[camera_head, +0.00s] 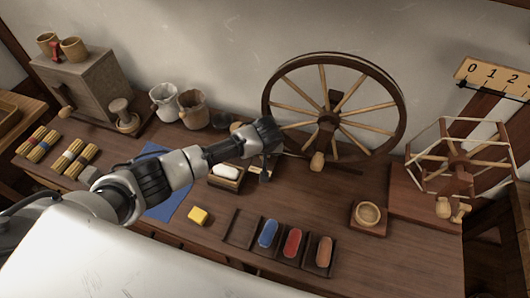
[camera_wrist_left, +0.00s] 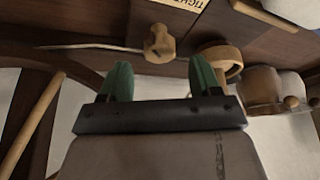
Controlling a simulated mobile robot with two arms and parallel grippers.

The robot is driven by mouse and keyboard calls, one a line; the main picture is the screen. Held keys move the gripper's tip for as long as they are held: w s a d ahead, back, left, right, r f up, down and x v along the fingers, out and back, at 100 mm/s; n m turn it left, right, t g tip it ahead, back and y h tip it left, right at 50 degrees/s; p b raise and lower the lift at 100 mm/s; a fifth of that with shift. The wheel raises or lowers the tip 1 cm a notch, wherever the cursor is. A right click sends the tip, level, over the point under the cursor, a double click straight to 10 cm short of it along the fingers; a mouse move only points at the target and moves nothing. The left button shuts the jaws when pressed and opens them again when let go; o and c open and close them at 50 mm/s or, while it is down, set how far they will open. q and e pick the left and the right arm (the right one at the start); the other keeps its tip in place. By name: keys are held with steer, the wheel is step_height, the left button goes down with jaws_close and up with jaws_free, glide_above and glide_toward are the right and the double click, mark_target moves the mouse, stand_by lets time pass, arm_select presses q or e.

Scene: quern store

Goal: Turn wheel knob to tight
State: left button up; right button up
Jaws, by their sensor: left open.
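A faceted wooden knob (camera_wrist_left: 159,43) shows in the left wrist view, beside a pale label (camera_wrist_left: 180,3) reading "TIGHT". My left gripper (camera_wrist_left: 160,72) is open, its two green-padded fingers apart. The knob appears ahead of the gap between the fingertips, with nothing held. In the head view my left gripper (camera_head: 266,165) is over the bench, left of the large spoked wheel (camera_head: 398,132); it seems to hide that knob there. Another wooden knob (camera_head: 317,161) shows in front of the wheel's hub. My right gripper is not in view.
Two mugs (camera_head: 193,107) stand behind my left arm. A box with a white lump (camera_head: 227,172) lies close to the gripper. Blue, red and brown pieces in slots (camera_head: 292,243) lie in front. A skein winder (camera_head: 458,160) stands at right.

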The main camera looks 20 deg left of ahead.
arm_select(q)
steer(key=shift+x, duration=1.9)
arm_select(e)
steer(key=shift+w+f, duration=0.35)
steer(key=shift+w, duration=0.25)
arm_select(q)
steer(key=c, duration=0.9)
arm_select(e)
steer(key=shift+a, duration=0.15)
